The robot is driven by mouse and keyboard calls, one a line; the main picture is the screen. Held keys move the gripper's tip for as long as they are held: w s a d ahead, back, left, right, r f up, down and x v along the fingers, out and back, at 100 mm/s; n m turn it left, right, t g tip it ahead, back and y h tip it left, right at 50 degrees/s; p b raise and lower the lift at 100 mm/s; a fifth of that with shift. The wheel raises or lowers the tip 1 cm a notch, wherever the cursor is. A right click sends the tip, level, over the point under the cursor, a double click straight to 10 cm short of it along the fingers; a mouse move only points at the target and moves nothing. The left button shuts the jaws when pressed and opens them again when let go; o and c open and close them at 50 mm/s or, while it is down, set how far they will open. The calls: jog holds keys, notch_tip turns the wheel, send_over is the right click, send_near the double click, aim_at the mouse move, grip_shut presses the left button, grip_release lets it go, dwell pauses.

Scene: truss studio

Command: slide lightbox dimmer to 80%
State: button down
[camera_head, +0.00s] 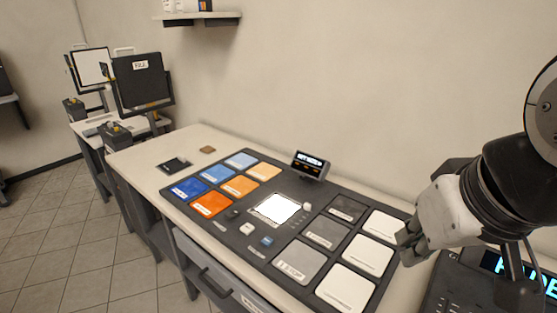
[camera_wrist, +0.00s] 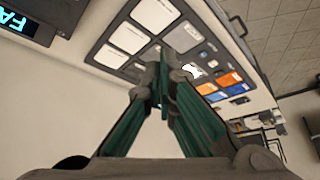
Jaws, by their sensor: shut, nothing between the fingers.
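The lit white lightbox panel (camera_head: 277,208) sits in the middle of a dark control board (camera_head: 235,222) on the bench. It also shows small in the wrist view (camera_wrist: 193,70), just right of my fingertips. A small round pale knob (camera_head: 307,206) is at its right edge, and small controls lie around it. I cannot tell which one is the dimmer or how it is set. My gripper (camera_head: 404,250) is above the board's right end, by the white tiles, apart from the lightbox. In the wrist view my gripper (camera_wrist: 162,78) has its fingers shut together, with nothing between them.
Blue, orange, grey and white tiles flank the lightbox. A small display (camera_head: 310,165) stands behind the board. A black device with cyan lettering (camera_head: 505,265) is at the right, beneath my arm. A wall shelf (camera_head: 197,17) hangs above. The bench's left end is mostly clear.

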jog(key=c, duration=2)
grip_release()
jog(key=o, duration=0.4)
jog(key=shift+w, duration=0.35)
jog(key=n+g+y+b, duration=0.25)
jog(key=n+b, duration=0.35)
jog(key=n, duration=0.3)
send_over(308, 204)
jog(key=s+d, duration=0.4)
notch_tip(308, 204, down, 20)
jog(key=shift+y, duration=0.35)
jog(key=x, duration=1.3)
jog(key=shift+w+a+f, duration=0.1)
jog(key=shift+w+f, duration=0.15)
